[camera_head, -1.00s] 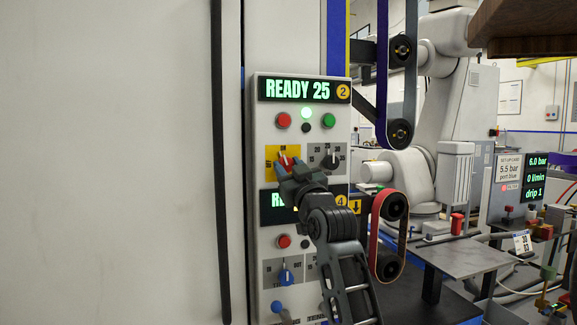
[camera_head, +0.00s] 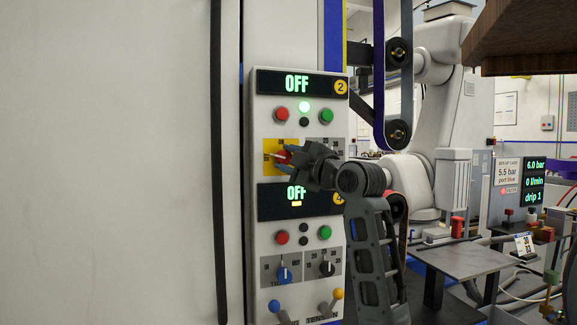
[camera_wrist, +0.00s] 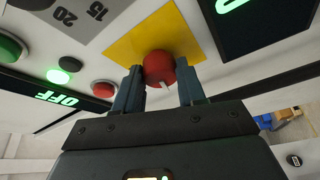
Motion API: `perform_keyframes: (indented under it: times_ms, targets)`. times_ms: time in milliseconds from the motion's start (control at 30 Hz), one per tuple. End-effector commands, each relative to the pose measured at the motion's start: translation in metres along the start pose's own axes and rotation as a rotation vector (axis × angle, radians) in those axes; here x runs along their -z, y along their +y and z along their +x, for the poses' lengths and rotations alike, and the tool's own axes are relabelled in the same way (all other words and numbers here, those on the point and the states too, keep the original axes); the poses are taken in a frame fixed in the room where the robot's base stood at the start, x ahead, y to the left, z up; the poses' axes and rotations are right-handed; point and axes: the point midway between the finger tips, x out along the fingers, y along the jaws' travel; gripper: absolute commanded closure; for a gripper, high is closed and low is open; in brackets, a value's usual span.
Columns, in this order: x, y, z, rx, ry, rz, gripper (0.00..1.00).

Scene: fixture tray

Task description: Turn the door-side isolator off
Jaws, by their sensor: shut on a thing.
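A red rotary isolator knob with a pale pointer mark sits on a yellow plate (camera_head: 269,146) on the upper part of the white control panel (camera_head: 252,222). In the wrist view the red knob (camera_wrist: 160,68) is between the two fingers of my gripper (camera_wrist: 160,90), which is shut on it. The yellow plate (camera_wrist: 150,32) shows around it. In the head view my gripper (camera_head: 287,158) covers most of the knob. The upper display (camera_head: 297,84), numbered 2, reads OFF. The lower display (camera_head: 297,200) also reads OFF, and its number is partly hidden by my arm.
Red and green buttons (camera_head: 326,116) and a lit lamp (camera_head: 304,107) sit above the plate. A blue selector (camera_head: 284,274), a black selector (camera_head: 326,268) and two levers are lower down.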

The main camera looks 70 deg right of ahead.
Motion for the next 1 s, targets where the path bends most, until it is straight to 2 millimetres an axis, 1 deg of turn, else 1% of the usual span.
perform_keyframes:
  times_ms: [200, 400, 633, 1000]
  targets:
    - [-0.0002, -0.0004, 0.0003, 0.061, -0.004, -0.139, 0.91]
    - [0.0002, 0.0000, 0.0006, 0.095, -0.006, -0.221, 0.91]
    - [0.0002, -0.0002, 0.0007, 0.113, -0.007, -0.263, 0.91]
    - [0.0002, -0.0002, 0.0008, 0.116, -0.007, -0.270, 0.91]
